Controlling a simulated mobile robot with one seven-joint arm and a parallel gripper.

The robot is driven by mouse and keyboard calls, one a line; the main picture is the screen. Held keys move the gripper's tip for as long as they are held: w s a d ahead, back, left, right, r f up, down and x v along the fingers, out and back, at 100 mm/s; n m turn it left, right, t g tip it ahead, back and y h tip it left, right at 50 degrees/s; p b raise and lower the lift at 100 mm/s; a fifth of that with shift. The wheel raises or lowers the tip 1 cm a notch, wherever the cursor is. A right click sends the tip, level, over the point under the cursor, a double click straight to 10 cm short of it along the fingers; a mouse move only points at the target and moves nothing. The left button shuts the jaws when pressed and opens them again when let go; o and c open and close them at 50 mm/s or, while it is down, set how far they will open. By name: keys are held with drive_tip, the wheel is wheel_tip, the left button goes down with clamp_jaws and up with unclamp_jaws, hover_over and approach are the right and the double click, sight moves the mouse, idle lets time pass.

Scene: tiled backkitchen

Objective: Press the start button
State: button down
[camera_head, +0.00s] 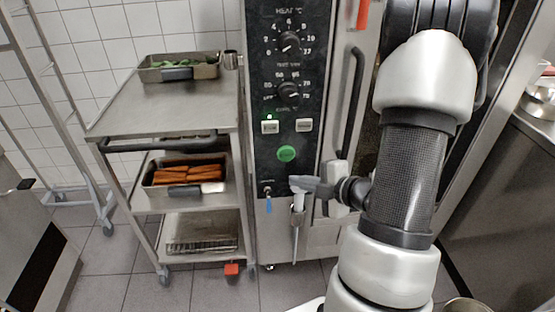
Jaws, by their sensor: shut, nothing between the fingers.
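A round green button (287,153) sits low on the black control panel (262,98) of the steel oven, below two dials and two small white switches. I take it as the start button; no label on it is readable. A small green light shows above the left switch (269,127). My gripper (296,190) is shut and empty, just below the green button and slightly right of it. It looks apart from the button, though the exact depth is hard to tell. The button is fully in view, not covered by my arm.
A steel trolley (165,100) stands left of the oven, holding a pan of greens (178,68) on top and a tray of carrots (185,182) below. The oven's long dark door handle (353,100) is right of the panel.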

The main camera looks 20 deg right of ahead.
drive_tip(key=shift+s+a+f, duration=0.2)
drive_tip(key=shift+s+a, duration=0.1)
drive_tip(key=shift+a, duration=0.05)
drive_tip(key=shift+w, duration=0.15)
drive_tip(key=p, duration=0.1)
approach(282, 159)
wheel_tip(282, 159, down, 2)
drive_tip(key=w+a, duration=0.1)
drive_tip(key=a, duration=0.2)
drive_tip(key=shift+w+d+f, duration=0.1)
drive_tip(key=shift+w+d, duration=0.05)
drive_tip(key=shift+w, duration=0.4)
drive_tip(key=shift+w+d, duration=0.15)
drive_tip(key=shift+w, duration=0.35)
idle(1.0)
drive_tip(key=shift+w+d, duration=0.15)
drive_tip(key=shift+w, duration=0.25)
drive_tip(key=shift+w+d, duration=0.1)
drive_tip(key=shift+w, duration=0.3)
idle(0.5)
drive_tip(key=shift+s, duration=0.1)
drive_tip(key=shift+s+a+b, duration=0.25)
drive_tip(key=shift+s+b, duration=0.05)
drive_tip(key=shift+s, duration=0.4)
